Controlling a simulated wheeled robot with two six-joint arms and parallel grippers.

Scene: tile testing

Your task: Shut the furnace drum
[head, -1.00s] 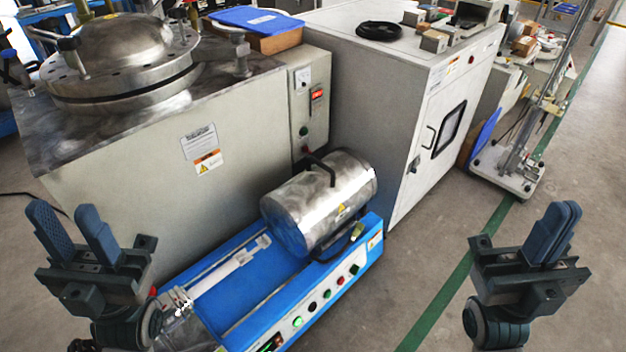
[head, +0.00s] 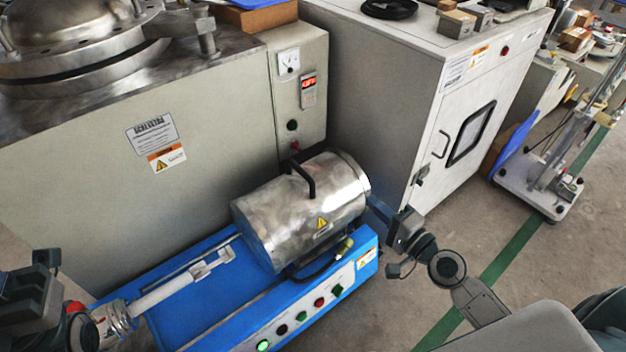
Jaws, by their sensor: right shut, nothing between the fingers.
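The furnace drum (head: 300,207) is a shiny steel cylinder lying on a blue base (head: 185,305). A black handle (head: 302,178) arches over its top, and a dark curved bar runs below its front side. My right gripper (head: 374,207) is at the drum's right end, its blue fingers pointing left towards it. The fingers are shut and empty, their tips partly hidden by the drum; I cannot tell whether they touch it. My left gripper (head: 22,290) is cut off at the lower left edge, left of the base, its fingers not clearly visible.
A white rod (head: 170,290) runs left from the drum along the base. Buttons line the base's front panel (head: 318,303). A grey box furnace (head: 215,130) stands behind, and a white cabinet (head: 390,90) stands behind right.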

